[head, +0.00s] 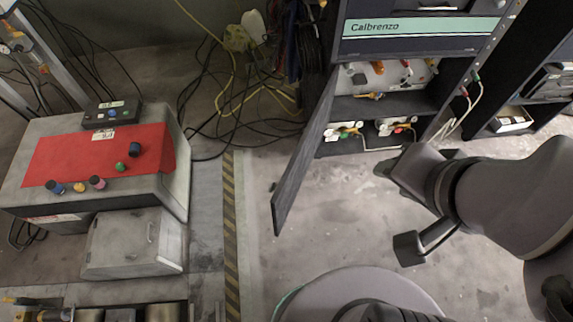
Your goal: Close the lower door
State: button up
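The lower door (303,158) is a thin dark panel on the left side of the dark cabinet labelled Calbrenzo (420,27). It stands wide open, swung out toward me, and its free end is over the concrete floor. The lower compartment (390,105) is exposed and shows a shelf with devices and coloured connectors. My gripper (393,170) is in front of the compartment, low and to the right of the door, apart from it. Its fingers are seen edge-on and dark, so their opening is unclear.
A grey bench with a red top (100,158) and several coloured knobs stands on the left. Black and yellow cables (235,95) lie behind the door. A striped floor strip (230,220) runs left of the door. Another dark rack (530,95) stands right. The floor between door and gripper is clear.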

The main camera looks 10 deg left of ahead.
aim_at(284, 196)
jog(key=i+j+z, duration=0.1)
jog(key=j+z, duration=0.3)
jog(key=j, duration=0.7)
jog(key=j+z, duration=0.4)
jog(key=j, duration=0.75)
